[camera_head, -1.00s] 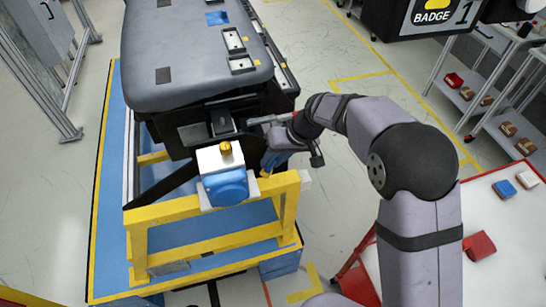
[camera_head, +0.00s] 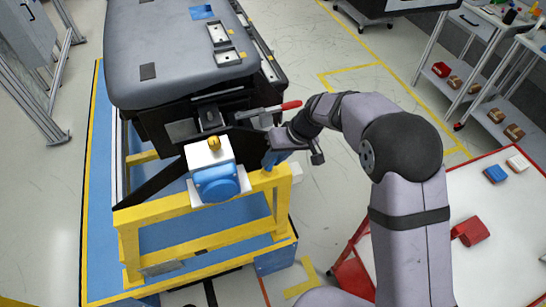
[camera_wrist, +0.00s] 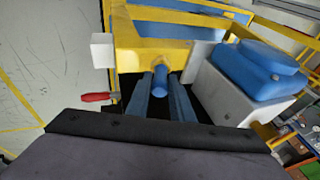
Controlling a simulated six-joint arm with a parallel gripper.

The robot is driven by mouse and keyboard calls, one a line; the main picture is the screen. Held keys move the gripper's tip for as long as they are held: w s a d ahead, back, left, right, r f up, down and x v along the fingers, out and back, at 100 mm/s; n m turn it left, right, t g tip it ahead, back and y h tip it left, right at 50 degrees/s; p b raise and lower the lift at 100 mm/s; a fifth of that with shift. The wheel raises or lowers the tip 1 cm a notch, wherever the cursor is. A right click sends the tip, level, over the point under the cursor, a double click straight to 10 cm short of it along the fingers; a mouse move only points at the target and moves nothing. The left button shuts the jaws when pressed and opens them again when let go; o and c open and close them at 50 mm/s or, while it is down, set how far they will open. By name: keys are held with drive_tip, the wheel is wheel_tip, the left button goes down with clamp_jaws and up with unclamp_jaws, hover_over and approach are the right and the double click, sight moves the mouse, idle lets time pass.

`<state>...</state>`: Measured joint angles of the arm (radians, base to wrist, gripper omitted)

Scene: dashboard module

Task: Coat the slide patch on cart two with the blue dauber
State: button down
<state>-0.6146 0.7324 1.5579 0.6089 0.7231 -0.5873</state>
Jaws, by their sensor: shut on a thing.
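My gripper (camera_head: 270,158) is low at the right end of the yellow cart frame, beside the dashboard module (camera_head: 180,55). In the wrist view its two blue fingers (camera_wrist: 160,95) are shut on a blue cylinder, which looks like the blue dauber (camera_wrist: 160,80). The dauber's tip points at the yellow frame (camera_wrist: 140,40); I cannot tell whether it touches. The module's grey top carries a blue patch (camera_head: 202,12) and a dark patch (camera_head: 148,71). I cannot tell which patch is the slide patch, and no cart number is readable.
A white block with a blue round part (camera_head: 217,184) and brass knob stands left of my gripper. A red-handled lever (camera_head: 289,105) sticks out above it. A white-topped red table (camera_head: 500,225) with small blocks stands right. Floor lies open behind the arm.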

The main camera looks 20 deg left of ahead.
drive_tip(key=shift+s+a, duration=0.95)
drive_tip(key=shift+s, duration=0.05)
drive_tip(key=shift+s+a+r, duration=0.1)
drive_tip(key=shift+a+r, duration=0.05)
drive_tip(key=shift+r, duration=0.05)
wheel_tip(320, 180, up, 8)
drive_tip(key=p, duration=0.4)
drive_tip(key=shift+f, duration=0.15)
